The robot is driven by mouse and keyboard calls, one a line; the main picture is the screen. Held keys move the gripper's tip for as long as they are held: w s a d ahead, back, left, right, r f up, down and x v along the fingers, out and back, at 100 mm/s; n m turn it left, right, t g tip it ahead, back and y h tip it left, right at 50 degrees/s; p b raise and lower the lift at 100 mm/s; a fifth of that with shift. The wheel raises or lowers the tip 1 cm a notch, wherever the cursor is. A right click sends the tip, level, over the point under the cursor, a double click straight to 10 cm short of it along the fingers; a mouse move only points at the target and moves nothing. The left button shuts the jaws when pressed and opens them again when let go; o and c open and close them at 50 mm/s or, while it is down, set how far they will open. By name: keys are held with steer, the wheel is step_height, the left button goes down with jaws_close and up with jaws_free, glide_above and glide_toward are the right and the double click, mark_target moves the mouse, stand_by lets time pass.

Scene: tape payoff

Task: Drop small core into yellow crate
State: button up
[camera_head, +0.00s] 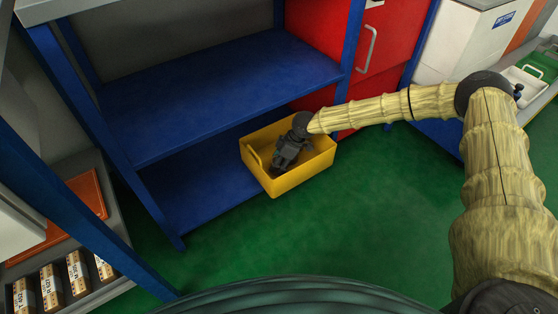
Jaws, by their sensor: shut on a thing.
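The yellow crate (300,179) sits at the front edge of the lower blue shelf, over the green floor. My gripper (283,170) points down over and into the crate, with its fingers inside the crate's outline. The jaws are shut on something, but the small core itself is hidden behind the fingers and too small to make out. I cannot tell whether the fingertips touch the crate's floor. The rest of the crate's visible interior looks empty.
The upper blue shelf (215,98) is bare and stands above and behind the crate. A blue post rises near the crate's right. A red cabinet (384,45) stands behind my arm. Several labelled boxes (50,285) lie at lower left. Green floor in front is clear.

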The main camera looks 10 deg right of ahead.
steer(key=shift+f, duration=0.25)
steer(key=o, duration=0.7)
steer(key=shift+r, duration=0.1)
steer(key=shift+r, duration=0.2)
steer(key=p+v, duration=0.4)
steer(key=v, duration=0.8)
steer(key=shift+r+p, duration=0.3)
steer(key=shift+r, duration=0.05)
steer(key=shift+a, duration=0.1)
